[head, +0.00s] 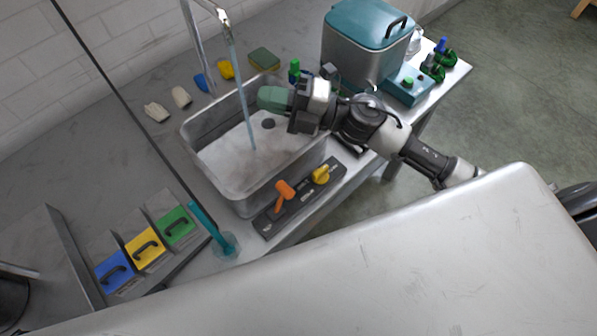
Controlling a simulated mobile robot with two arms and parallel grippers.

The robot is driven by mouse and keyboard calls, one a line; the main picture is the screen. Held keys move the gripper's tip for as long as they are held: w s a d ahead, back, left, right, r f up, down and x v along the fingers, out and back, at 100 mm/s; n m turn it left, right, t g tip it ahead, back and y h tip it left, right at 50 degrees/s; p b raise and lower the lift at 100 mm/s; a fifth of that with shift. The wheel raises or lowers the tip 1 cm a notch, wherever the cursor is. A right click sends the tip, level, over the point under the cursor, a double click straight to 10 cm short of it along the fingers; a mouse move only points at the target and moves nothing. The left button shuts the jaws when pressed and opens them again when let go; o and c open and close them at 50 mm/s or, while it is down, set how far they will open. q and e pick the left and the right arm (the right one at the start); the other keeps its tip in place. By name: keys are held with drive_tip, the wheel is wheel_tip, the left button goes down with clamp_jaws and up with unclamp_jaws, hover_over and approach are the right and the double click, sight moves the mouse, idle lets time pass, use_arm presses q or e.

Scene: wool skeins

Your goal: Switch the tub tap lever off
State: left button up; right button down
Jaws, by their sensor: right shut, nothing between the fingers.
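A grey metal tub (222,187) stands on the bench below a tall chrome tap (196,45). A stream of water (240,95) runs from the spout down into the tub. A dark panel (262,226) lies along the tub's front edge. It carries an orange lever (283,195) and a yellow knob (321,174). My right gripper (264,98) has green fingers, shut and empty. It appears above the tub's right side, to the right of the water and apart from the orange lever. My left gripper is out of view.
Blue, yellow and green lidded boxes (145,249) stand at the left. A clear cup (226,246) with a teal stick is near the panel. A teal-lidded vat (361,50) and green-and-blue bottles are at the right. Skeins and a sponge (264,59) lie behind the tub.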

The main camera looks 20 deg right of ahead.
drive_tip(key=s+d+f+n+g+h, duration=0.3)
drive_tip(key=d+f+n+g+h, duration=0.5)
drive_tip(key=d+g, duration=0.4)
drive_tip(key=d+n+h, duration=0.1)
drive_tip(key=n, duration=0.1)
drive_tip(key=shift+s+f+n+g, duration=0.15)
drive_tip(key=shift+s+n+g, duration=0.1)
drive_tip(key=shift+n+g, duration=0.15)
drive_tip(key=shift+a, duration=0.1)
drive_tip(key=p, duration=0.3)
approach(280, 200)
wheel_tip(280, 200, down, 2)
drive_tip(key=d, duration=0.2)
drive_tip(key=a+p, duration=0.2)
drive_tip(key=a, duration=0.1)
drive_tip(key=shift+s+a+f, duration=0.2)
drive_tip(key=shift+a, duration=0.1)
drive_tip(key=shift+s+a+f, duration=0.15)
drive_tip(key=shift+a, duration=0.2)
